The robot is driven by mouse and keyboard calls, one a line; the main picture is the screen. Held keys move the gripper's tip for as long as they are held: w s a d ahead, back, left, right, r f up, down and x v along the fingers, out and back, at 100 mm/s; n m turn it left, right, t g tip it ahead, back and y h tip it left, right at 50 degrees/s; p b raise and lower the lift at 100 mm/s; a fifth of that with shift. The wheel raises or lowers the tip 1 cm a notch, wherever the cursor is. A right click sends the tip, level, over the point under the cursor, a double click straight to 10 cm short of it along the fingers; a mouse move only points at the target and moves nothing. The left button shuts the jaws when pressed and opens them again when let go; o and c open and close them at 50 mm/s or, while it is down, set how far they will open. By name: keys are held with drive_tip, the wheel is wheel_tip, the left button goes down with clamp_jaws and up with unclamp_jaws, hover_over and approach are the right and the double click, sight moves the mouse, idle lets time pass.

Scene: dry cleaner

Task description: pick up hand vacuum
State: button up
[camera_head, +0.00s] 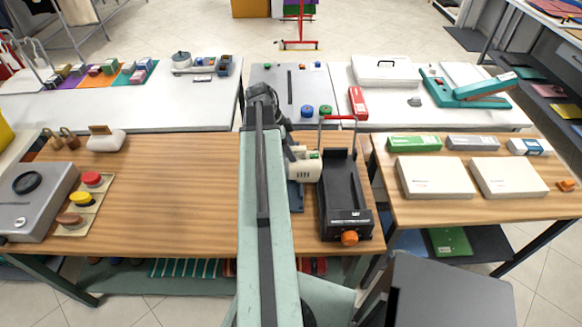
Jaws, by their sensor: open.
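A cream body with dark vent slots (304,165), which looks like the hand vacuum, is on the wooden table just right of my arm. My arm hides its left part, so I cannot see its full shape. My gripper (270,102) is the dark end of my mint-green arm, above and beyond the cream body in the picture. It is open; its fingertips are hard to make out against the dark wrist. I see no object held in it, and I cannot tell whether it touches the vacuum.
A black device with an orange knob (346,195) stands close right of the vacuum. A red-handled frame (338,118) rises behind it. A grey unit (34,200) and coloured buttons (86,199) are at left. The wooden tabletop (180,190) between is clear. White boxes (435,178) lie right.

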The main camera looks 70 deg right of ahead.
drive_tip(key=shift+f, duration=0.25)
idle(0.3)
clamp_jaws()
idle(1.3)
